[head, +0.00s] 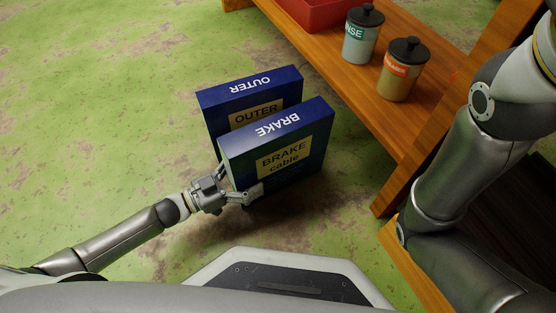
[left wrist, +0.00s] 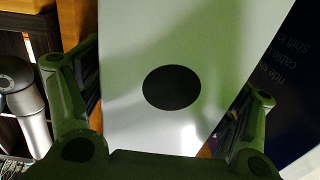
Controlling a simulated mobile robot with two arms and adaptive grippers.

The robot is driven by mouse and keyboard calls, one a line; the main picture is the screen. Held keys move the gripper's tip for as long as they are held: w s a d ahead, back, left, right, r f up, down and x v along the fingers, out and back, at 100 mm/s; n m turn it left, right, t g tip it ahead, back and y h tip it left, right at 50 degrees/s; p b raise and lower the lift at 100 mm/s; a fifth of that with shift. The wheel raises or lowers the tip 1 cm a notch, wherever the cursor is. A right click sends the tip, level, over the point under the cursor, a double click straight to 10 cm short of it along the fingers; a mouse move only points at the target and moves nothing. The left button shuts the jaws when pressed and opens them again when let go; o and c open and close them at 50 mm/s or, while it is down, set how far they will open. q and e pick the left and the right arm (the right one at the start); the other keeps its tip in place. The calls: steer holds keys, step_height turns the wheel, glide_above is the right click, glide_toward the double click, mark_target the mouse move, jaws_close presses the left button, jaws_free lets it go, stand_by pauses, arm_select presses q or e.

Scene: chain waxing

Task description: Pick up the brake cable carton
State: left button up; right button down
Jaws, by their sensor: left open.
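The brake cable carton (head: 275,150) is a dark blue upright box on the floor, with a pale yellow label reading "BRAKE cable". My left gripper (head: 239,181) is open at its left end, one finger near each broad face. In the left wrist view a pale panel (left wrist: 150,45) with a black disc, seemingly the carton's narrow end, lies between the open fingers (left wrist: 160,110). I cannot tell whether the fingers touch it. My right gripper is not in view; only its arm shows.
A similar blue OUTER carton (head: 222,99) stands close behind the brake carton. A wooden bench (head: 410,135) to the right holds two lidded canisters (head: 361,40) (head: 402,75) and a red bin (head: 310,12). Green floor at left is clear.

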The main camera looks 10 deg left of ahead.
arm_select(q)
steer(key=shift+w+d, duration=0.15)
steer(key=shift+d, duration=0.1)
steer(key=shift+c, duration=0.3)
steer(key=c, duration=1.4)
steer(key=shift+r, duration=0.15)
steer(key=shift+c, duration=0.9)
